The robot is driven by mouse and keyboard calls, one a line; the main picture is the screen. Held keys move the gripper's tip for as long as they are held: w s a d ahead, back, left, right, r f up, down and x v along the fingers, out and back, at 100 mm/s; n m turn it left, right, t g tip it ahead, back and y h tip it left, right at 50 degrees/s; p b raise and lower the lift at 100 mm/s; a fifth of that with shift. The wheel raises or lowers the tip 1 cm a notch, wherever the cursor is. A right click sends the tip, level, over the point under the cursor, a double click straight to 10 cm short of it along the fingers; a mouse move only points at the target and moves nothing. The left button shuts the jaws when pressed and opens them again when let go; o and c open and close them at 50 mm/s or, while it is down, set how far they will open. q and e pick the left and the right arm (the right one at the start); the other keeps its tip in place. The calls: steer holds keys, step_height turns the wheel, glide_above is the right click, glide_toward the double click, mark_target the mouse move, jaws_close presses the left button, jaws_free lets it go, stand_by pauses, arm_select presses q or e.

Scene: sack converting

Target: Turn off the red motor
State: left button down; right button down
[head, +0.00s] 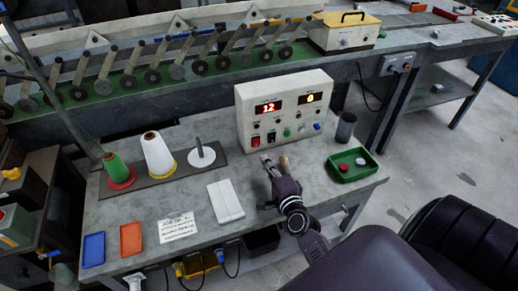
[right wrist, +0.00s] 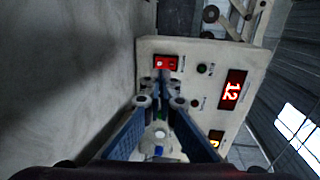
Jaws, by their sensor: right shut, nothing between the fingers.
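A cream control box (head: 244,112) stands on the bench with a red-lit display reading 12 (head: 268,107). A red switch (head: 256,141) sits low on the left of its front; it also shows in the right wrist view (right wrist: 165,63). Its rocker position is too small to tell. My right gripper (head: 274,163) is in front of the box's lower front, fingers toward it. In the right wrist view the fingertips (right wrist: 161,88) are together and empty, close to the red switch; contact cannot be told. My left gripper is not in view.
A green tray (head: 337,178) with a red and a white piece lies right of the box, beside a dark grey cup (head: 346,127). Thread cones (head: 158,155), a white block (head: 225,201) and a paper sheet (head: 178,228) lie left. A dark chair (head: 450,235) stands at front right.

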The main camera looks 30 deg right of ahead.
mark_target(256, 145)
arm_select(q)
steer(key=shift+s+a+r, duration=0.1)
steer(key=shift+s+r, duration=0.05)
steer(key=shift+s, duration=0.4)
arm_select(e)
steer(key=x, duration=0.6)
steer(key=shift+w+d, duration=0.1)
steer(key=shift+w, duration=0.15)
